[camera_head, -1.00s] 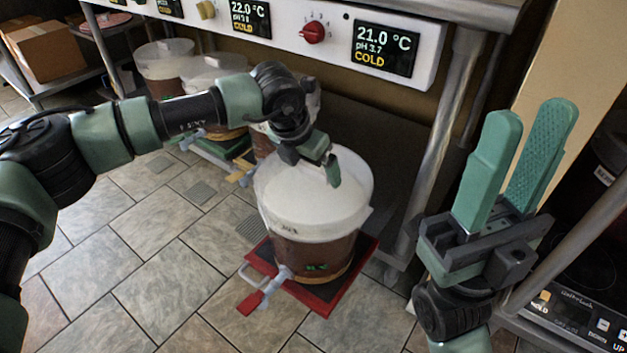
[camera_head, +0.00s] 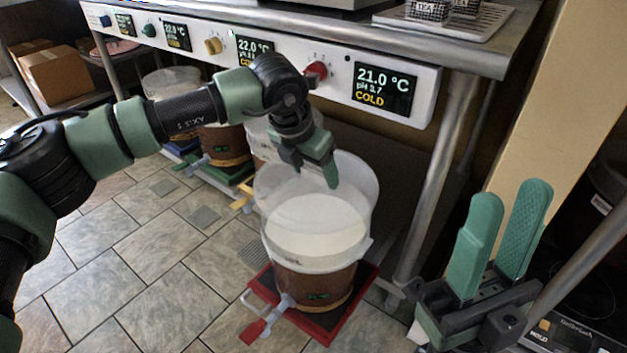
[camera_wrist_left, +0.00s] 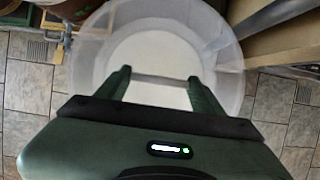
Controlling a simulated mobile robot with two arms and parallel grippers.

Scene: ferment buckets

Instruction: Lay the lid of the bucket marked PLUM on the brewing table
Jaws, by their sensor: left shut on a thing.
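A translucent round lid (camera_head: 357,178) hangs in my left gripper (camera_head: 314,170), above a white-topped bucket (camera_head: 310,282) on the floor. In the left wrist view, the fingers (camera_wrist_left: 160,85) are shut on a thin bar across the lid (camera_wrist_left: 222,50), likely its handle. The bucket's pale contents or inner surface (camera_head: 318,225) show through and below the lid. Its green marking is too small to read. My right gripper (camera_head: 512,200) is open and empty at the right. The steel brewing table (camera_head: 478,58) stands behind the bucket.
The bucket stands on a red base (camera_head: 345,318) with a red-handled tap (camera_head: 254,330) in front. More buckets (camera_head: 222,145) stand to the left under the table.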

